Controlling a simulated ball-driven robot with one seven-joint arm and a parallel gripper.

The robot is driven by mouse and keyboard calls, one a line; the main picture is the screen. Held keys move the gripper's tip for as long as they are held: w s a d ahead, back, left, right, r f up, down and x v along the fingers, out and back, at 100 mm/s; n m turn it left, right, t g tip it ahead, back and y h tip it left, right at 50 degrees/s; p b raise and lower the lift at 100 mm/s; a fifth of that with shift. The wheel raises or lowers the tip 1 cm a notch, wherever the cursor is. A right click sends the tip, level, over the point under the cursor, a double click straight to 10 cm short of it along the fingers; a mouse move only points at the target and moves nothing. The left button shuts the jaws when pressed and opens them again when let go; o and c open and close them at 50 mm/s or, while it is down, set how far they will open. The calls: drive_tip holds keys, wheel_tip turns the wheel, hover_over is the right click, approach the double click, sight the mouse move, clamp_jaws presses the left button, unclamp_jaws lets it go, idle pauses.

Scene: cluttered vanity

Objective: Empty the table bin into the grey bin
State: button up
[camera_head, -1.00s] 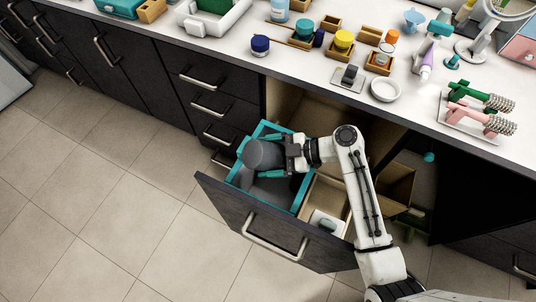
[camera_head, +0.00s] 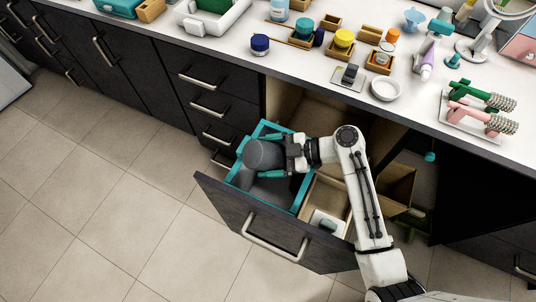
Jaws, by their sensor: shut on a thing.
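A dark grey cylindrical vessel (camera_head: 261,154), apparently the table bin, is held by my gripper (camera_head: 271,157). The two teal fingers lie on either side of it and are shut on it. It is tilted, over a teal-rimmed container (camera_head: 297,205) with a grey inside, in the pulled-out drawer. This container seems to be the grey bin. A grey shape (camera_head: 245,178) shows just below the vessel's left end; I cannot tell what it is. The vessel and my gripper hide much of the container's inside.
The open drawer front (camera_head: 268,231) stands out over the tiled floor. A wooden compartment (camera_head: 327,199) lies right of the container. The countertop (camera_head: 310,78) above holds jars, small trays, a white dish (camera_head: 386,88) and a brush stand.

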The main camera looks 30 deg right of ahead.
idle(0.9)
drive_tip(key=shift+o, duration=1.3)
drive_tip(key=c, duration=0.3)
drive_tip(key=shift+r, duration=0.1)
drive_tip(key=shift+c, duration=0.2)
drive_tip(key=shift+w, duration=0.1)
